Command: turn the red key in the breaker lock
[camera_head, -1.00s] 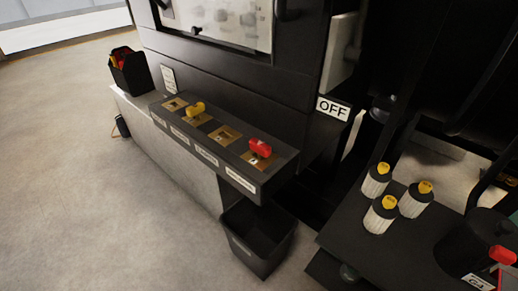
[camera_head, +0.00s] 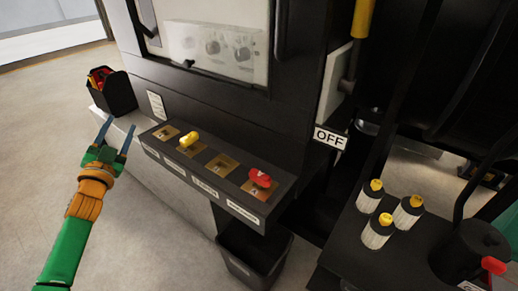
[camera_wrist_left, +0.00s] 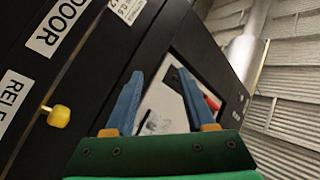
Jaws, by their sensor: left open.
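The red key (camera_head: 261,178) sits in the rightmost lock of a dark sloped lock panel (camera_head: 266,212) in the head view. A yellow key (camera_head: 188,140) sits in the second lock from the left; the other two locks hold no key. My left gripper (camera_head: 117,133) is open and empty, left of the panel, well apart from the red key. In the left wrist view its two blue fingers (camera_wrist_left: 157,84) are spread. That view shows a yellow knob (camera_wrist_left: 58,117) beside the DOOR label (camera_wrist_left: 56,28), and the red key is not recognisable. My right gripper is not in view.
A black bin with red and yellow items (camera_head: 112,92) stands at the panel's left end. An OFF sign (camera_head: 330,138) hangs on the right. White canisters with yellow caps (camera_head: 378,232) stand at lower right. A dark bin (camera_head: 252,258) stands below the panel. Floor at left is clear.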

